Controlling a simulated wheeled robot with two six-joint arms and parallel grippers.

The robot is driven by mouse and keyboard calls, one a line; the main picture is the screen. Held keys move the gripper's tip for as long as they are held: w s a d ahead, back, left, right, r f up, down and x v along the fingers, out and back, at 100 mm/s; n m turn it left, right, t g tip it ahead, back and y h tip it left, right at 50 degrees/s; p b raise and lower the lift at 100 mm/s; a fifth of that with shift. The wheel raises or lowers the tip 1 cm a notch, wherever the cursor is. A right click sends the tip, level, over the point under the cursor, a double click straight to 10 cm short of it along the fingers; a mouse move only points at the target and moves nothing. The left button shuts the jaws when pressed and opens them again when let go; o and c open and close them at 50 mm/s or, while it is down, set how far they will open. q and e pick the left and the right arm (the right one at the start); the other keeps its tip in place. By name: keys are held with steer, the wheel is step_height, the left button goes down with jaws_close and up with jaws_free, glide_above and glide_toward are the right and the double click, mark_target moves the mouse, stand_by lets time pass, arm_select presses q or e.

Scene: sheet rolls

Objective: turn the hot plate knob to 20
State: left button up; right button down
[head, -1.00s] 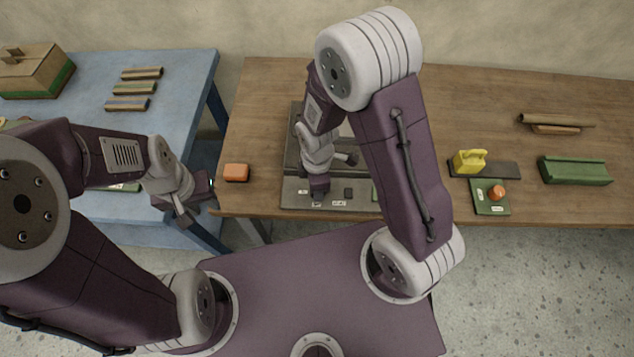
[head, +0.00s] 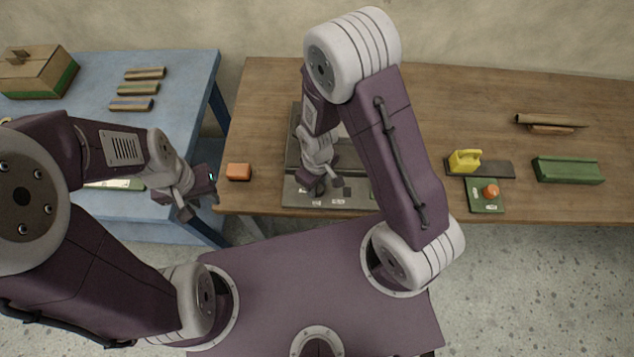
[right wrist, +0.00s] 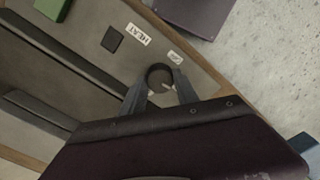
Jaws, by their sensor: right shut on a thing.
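The grey hot plate (head: 360,196) lies at the front edge of the wooden table, partly hidden by my right arm. In the right wrist view its round dark knob (right wrist: 158,73) sits between the fingers of my right gripper (right wrist: 160,88), which is shut on it. A pale mark shows on the knob's near side. A small label (right wrist: 175,57), too small to read surely, lies just beyond the knob, and a HEAT label (right wrist: 138,34) is farther off. In the head view my right gripper (head: 318,188) is over the panel. My left gripper (head: 186,208) hangs by the blue table, away from the hot plate; its jaw opening is unclear.
An orange block (head: 238,172) lies left of the hot plate. A yellow-handled thing (head: 464,161), a green plate with an orange knob (head: 487,205) and a green block (head: 568,170) lie to the right.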

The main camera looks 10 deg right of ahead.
mark_target(317, 187)
steer(key=shift+m, duration=0.6)
steer(key=c, duration=0.9)
jaws_free()
step_height(317, 187, up, 9)
steer(key=shift+r+p, duration=0.1)
steer(key=shift+p, duration=0.65)
